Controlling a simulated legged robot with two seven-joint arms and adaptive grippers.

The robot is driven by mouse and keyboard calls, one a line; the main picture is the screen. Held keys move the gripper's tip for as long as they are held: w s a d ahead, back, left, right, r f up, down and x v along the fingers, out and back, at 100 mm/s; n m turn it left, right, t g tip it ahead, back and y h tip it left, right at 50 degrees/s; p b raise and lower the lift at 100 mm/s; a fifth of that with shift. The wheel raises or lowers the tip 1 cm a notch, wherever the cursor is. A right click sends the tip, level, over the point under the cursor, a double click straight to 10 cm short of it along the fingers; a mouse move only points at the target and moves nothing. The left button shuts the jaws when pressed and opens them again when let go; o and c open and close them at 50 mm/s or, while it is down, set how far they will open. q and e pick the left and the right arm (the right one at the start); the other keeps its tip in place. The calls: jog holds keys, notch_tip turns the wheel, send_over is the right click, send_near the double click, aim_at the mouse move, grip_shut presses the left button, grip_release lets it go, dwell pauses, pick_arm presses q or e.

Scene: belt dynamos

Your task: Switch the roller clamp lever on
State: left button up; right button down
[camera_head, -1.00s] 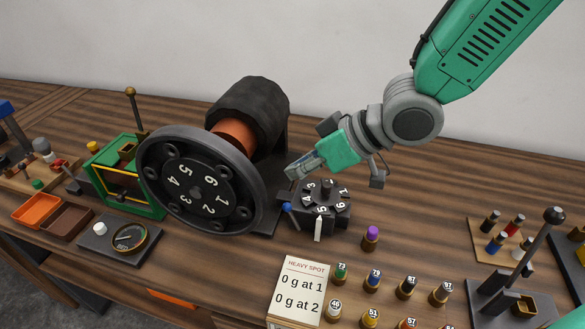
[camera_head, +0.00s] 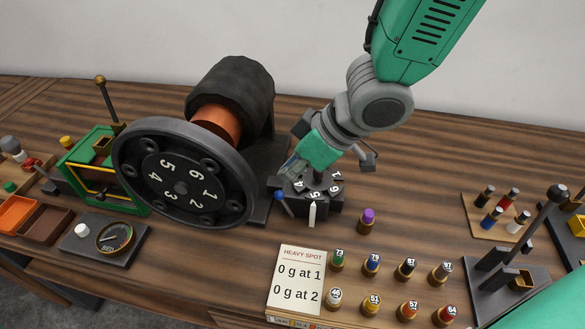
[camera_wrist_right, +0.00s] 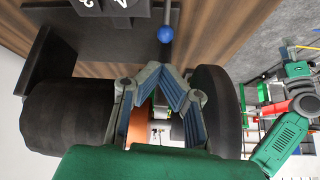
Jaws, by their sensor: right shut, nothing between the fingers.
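A short lever with a blue ball knob (camera_head: 279,195) stands between the big black wheel (camera_head: 185,175) and the numbered dial block (camera_head: 316,198); I take it for the clamp lever. In the right wrist view the blue knob (camera_wrist_right: 165,34) sits just beyond the fingertips, its dark rod running to the top edge. My right gripper (camera_head: 290,168) is above and slightly behind the knob, pointing down-left and apart from it, as far as I can see. In the wrist view its blue-padded fingers (camera_wrist_right: 172,72) meet at the tips, empty. My left gripper is not seen.
A black roller (camera_head: 230,92) on an orange shaft stands left of my right gripper. Numbered pegs (camera_head: 407,268) and a heavy-spot card (camera_head: 299,278) are in front. A ball-topped lever stand (camera_head: 515,260) is at right.

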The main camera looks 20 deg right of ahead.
aim_at(285, 205)
jog(key=b+x, duration=0.1)
jog(key=x, duration=0.5)
jog(key=shift+a, duration=0.2)
jog(key=shift+f, duration=0.15)
jog(key=shift+w, duration=0.1)
